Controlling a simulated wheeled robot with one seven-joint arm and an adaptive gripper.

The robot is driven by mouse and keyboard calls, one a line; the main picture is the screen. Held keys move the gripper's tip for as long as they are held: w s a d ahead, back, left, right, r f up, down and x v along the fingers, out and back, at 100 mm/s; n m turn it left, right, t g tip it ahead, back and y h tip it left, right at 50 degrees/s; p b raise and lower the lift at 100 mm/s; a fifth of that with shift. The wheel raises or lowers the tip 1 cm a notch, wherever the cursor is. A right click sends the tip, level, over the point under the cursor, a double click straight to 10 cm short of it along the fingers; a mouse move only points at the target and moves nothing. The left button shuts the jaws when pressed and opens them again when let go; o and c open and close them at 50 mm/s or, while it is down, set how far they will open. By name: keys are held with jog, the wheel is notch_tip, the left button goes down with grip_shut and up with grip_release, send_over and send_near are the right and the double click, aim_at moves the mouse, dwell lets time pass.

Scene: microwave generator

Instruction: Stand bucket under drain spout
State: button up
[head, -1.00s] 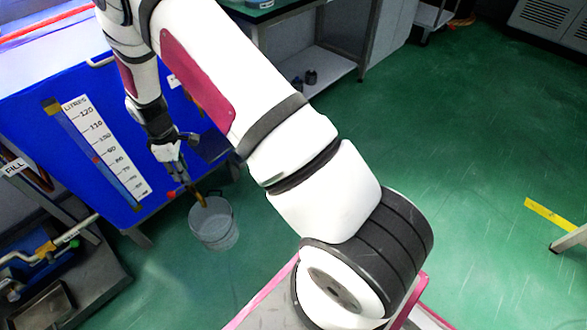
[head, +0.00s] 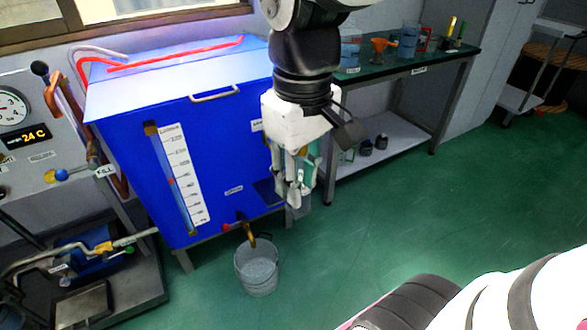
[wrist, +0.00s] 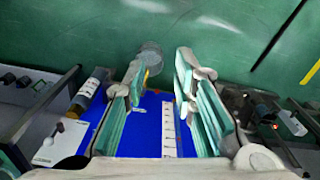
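The grey metal bucket (head: 257,278) stands upright on the green floor, with the brass drain spout (head: 250,235) over its rim at the back. The spout comes out low on the front of the blue tank (head: 215,140). In the wrist view the bucket (wrist: 152,55) shows small and far off, beyond the fingers, with part hidden by the left finger. My gripper (head: 291,192) hangs in front of the tank's right side, above and right of the bucket and apart from it. Its fingers (wrist: 160,78) are spread with nothing between them.
A workbench (head: 400,66) with bottles and a funnel stands right of the tank, with dark pots on its lower shelf. A platform (head: 110,290) with pipes and a tray lies left of the bucket. The green floor (head: 400,220) to the right is clear.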

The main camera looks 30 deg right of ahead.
jog(key=s+m, duration=0.2)
jog(key=s, duration=1.1)
jog(key=shift+s, duration=0.3)
notch_tip(320, 180, up, 26)
jog(key=t+p, duration=0.3)
jog(key=p, duration=2.1)
jog(key=shift+d+t, duration=0.15)
jog(key=shift+t, duration=0.25)
jog(key=shift+w, duration=0.1)
